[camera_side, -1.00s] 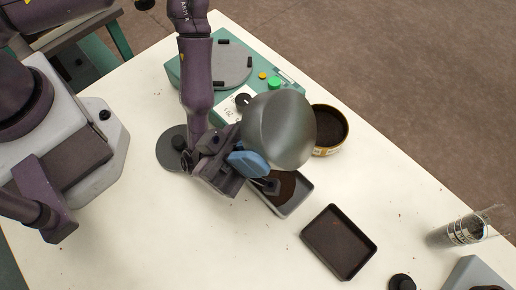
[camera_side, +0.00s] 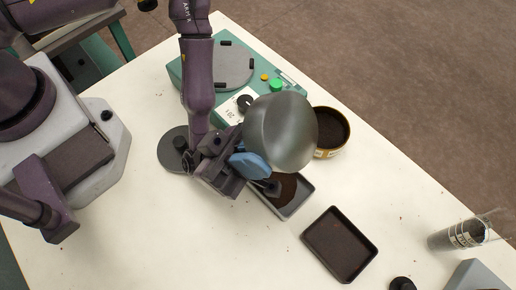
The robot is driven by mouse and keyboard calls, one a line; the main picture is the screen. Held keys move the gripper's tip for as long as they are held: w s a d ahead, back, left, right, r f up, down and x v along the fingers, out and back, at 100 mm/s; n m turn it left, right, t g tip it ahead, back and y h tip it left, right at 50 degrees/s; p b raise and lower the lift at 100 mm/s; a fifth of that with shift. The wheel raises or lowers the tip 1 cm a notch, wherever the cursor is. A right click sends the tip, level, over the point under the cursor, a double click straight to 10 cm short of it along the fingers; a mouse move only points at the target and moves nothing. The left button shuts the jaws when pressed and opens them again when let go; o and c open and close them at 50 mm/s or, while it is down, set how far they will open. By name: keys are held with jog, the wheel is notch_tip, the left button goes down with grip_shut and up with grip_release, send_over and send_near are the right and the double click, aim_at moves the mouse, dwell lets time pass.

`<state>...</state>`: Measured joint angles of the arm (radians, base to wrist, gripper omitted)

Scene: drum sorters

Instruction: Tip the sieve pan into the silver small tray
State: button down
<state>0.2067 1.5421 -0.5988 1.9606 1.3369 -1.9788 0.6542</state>
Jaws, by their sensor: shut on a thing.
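My gripper (camera_side: 238,170) is shut on the blue handle (camera_side: 250,165) of the grey metal sieve pan (camera_side: 283,130). The pan is held above the table, steeply tilted, with its smooth rounded outside facing the camera; its inside is hidden. The silver small tray (camera_side: 296,207) is on the table just below the pan and gripper. Dark brown material (camera_side: 287,189) lies in the tray. The pan and gripper hide the tray's far left part.
A green sieve shaker (camera_side: 180,74) with a round grey plate stands behind. A brass-rimmed round sieve (camera_side: 344,134) is right of the pan. A dark rectangular tray (camera_side: 341,244) lies at front right, a glass cylinder (camera_side: 462,233) farther right. The front left table is clear.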

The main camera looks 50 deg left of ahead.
jog(key=shift+w+d+r+g+y, duration=0.1)
jog(key=shift+d+r+g+y, duration=0.15)
jog(key=shift+g+y, duration=0.35)
jog(key=y, duration=0.1)
jog(key=d+f+y, duration=0.1)
jog(key=y, duration=0.1)
jog(key=shift+w+d+g+y, duration=0.1)
jog(key=shift+w+g+y, duration=0.05)
jog(key=shift+g+y, duration=0.2)
jog(key=w+d+f+g+y, duration=0.1)
jog(key=d+f+y, duration=0.2)
jog(key=y, duration=0.2)
jog(key=w+d+f+g+y, duration=0.1)
jog(key=d+f+g+y, duration=0.1)
jog(key=y, duration=0.3)
jog(key=w+d+f+g+y, duration=0.1)
jog(key=d+f+g+y, duration=0.1)
jog(key=d+f+y, duration=0.2)
jog(key=shift+d+f+y, duration=0.2)
jog(key=shift+d+y, duration=0.3)
jog(key=shift+y, duration=0.55)
jog(key=d+y, duration=0.1)
jog(key=y, duration=0.1)
jog(key=w+d+g+y, duration=0.1)
jog(key=d+y, duration=0.1)
jog(key=shift+d+f, duration=0.15)
jog(key=shift+d, duration=0.1)
